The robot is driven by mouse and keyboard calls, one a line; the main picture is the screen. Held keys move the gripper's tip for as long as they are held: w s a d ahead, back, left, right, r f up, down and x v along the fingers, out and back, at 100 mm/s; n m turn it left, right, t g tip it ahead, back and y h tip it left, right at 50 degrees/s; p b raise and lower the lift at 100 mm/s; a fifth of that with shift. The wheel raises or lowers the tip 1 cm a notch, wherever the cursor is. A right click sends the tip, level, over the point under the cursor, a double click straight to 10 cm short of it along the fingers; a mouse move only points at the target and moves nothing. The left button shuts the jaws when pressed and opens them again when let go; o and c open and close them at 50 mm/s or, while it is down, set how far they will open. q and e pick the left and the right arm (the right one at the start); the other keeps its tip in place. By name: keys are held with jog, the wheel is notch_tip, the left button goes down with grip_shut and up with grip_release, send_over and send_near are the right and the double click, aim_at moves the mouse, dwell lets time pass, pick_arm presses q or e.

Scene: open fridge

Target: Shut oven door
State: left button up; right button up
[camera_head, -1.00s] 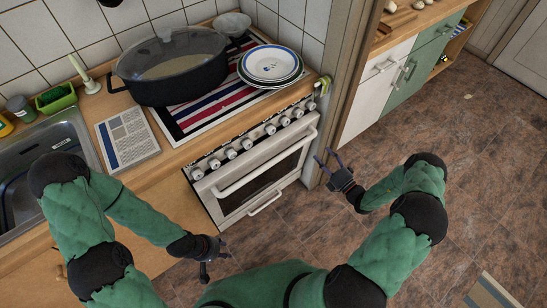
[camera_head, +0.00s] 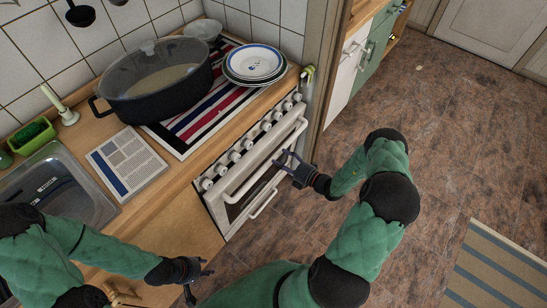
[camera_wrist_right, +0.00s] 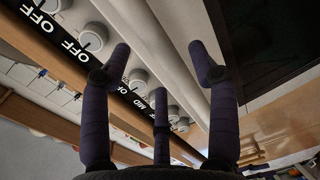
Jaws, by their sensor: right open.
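The white oven (camera_head: 211,203) stands under the counter. Its door, with a dark window (camera_head: 246,203), looks upright and close to the oven front; I cannot tell whether a small gap is left. The door's long white handle (camera_head: 238,191) runs below the row of knobs. My right gripper (camera_head: 286,163) is open and empty at the right part of the handle. In the right wrist view, its spread fingers (camera_wrist_right: 165,62) are in front of the handle bar, with the dark window (camera_wrist_right: 265,40) to the right; contact is unclear. My left gripper (camera_head: 203,282) is open and empty, left of the oven.
A black pot (camera_head: 155,85) and stacked plates (camera_head: 253,64) stand on the counter above the oven. A sink (camera_head: 60,190) is at the left. A wooden post (camera_head: 325,60) borders the oven on the right.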

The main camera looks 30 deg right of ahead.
aim_at(266, 149)
jog(key=shift+b+x, duration=0.45)
jog(key=shift+x, duration=1.7)
grip_shut()
jog(key=shift+g, duration=0.3)
jog(key=w, duration=0.1)
jog(key=w+a+p, duration=0.1)
jog(key=w+r, duration=0.1)
jog(key=w, duration=0.1)
jog(key=shift+a+p, duration=0.25)
jog(key=shift+p, duration=0.15)
jog(key=shift+w+a, duration=0.1)
jog(key=shift+w, duration=0.1)
jog(key=shift+f+h, duration=0.15)
jog(key=shift+h, duration=0.15)
grip_release()
